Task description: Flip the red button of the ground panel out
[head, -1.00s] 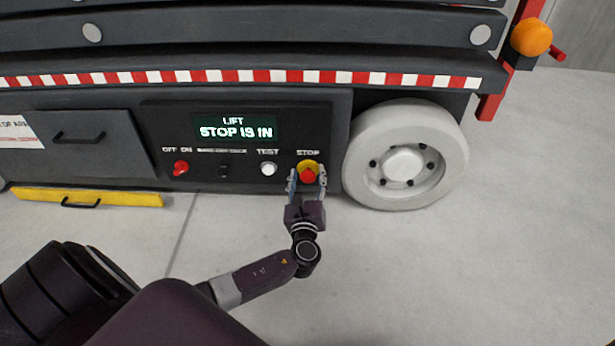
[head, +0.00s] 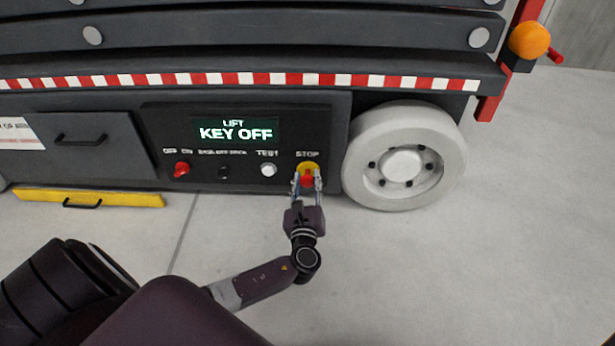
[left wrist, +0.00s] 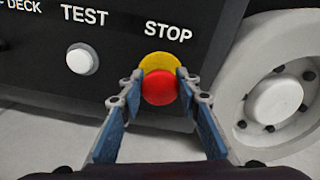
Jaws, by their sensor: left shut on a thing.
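The red stop button (head: 307,179) sits on a yellow disc (head: 308,167) under the word STOP, at the right end of the dark ground panel (head: 325,130). My left gripper (head: 307,184) has its fingers closed on the button's two sides. In the left wrist view the red button (left wrist: 159,88) is between the fingertips (left wrist: 157,84), in front of its yellow disc (left wrist: 159,62). The panel's display (head: 235,131) reads LIFT, KEY OFF. My right gripper is in neither view.
A white test button (head: 268,170), a small dark switch (head: 223,172) and a red knob (head: 181,169) are left of the stop button. A white wheel (head: 404,158) stands close on the right. A yellow bar (head: 90,198) is low at the left. The floor in front is clear.

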